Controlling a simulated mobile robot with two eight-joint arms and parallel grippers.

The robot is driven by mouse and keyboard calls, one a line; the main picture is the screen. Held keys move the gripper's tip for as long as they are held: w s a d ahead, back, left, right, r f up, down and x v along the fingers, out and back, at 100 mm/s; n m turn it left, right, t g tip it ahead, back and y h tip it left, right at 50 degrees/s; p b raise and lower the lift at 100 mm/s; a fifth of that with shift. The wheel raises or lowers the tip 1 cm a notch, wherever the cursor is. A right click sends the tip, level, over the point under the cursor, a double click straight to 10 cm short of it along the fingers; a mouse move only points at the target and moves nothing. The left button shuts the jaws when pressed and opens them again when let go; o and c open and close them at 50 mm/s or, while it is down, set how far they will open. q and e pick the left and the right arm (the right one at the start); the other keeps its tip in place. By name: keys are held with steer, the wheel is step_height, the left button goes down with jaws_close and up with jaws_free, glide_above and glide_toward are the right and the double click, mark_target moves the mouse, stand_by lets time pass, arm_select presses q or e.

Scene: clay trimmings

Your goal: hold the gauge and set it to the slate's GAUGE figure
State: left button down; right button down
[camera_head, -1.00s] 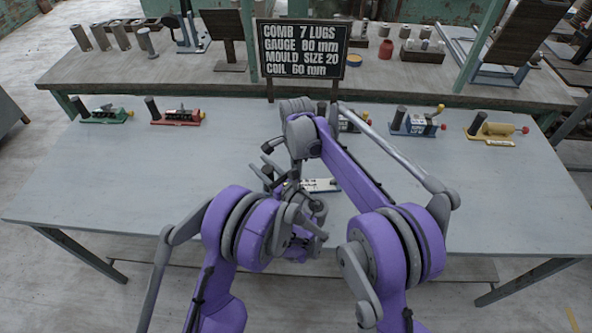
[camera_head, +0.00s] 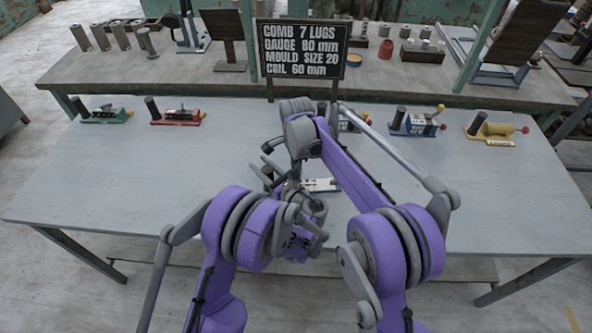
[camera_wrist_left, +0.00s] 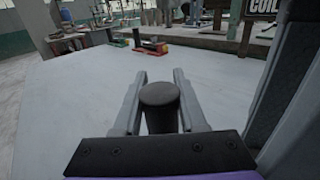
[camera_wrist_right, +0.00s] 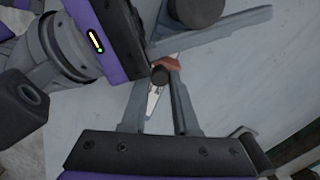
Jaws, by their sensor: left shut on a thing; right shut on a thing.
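The slate (camera_head: 301,50) stands at the back of the table and reads GAUGE 80 mm. The gauge's pale scale plate (camera_head: 322,185) shows at the table's middle; my arms hide much of the gauge. My left gripper (camera_head: 272,172) is at its left side. In the left wrist view it is shut on an upright black handle (camera_wrist_left: 160,98). In the right wrist view my right gripper (camera_wrist_right: 161,88) is shut on a small dark knob (camera_wrist_right: 160,76), with a reddish-brown piece (camera_wrist_right: 168,63) beside it. The scale reading is too small to tell.
A green device (camera_head: 106,115) and a red one (camera_head: 178,117) stand at the table's back left. A blue one (camera_head: 418,124) and a yellow one (camera_head: 495,129) stand at the back right. The table's front left (camera_head: 110,195) is clear.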

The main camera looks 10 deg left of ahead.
stand_by(0.3)
glide_above(311, 185)
steer(key=shift+d, duration=0.15)
steer(key=c, duration=0.9)
jaws_free()
step_height(311, 185, up, 12)
arm_select(q)
steer(key=shift+c, duration=1.9)
jaws_free()
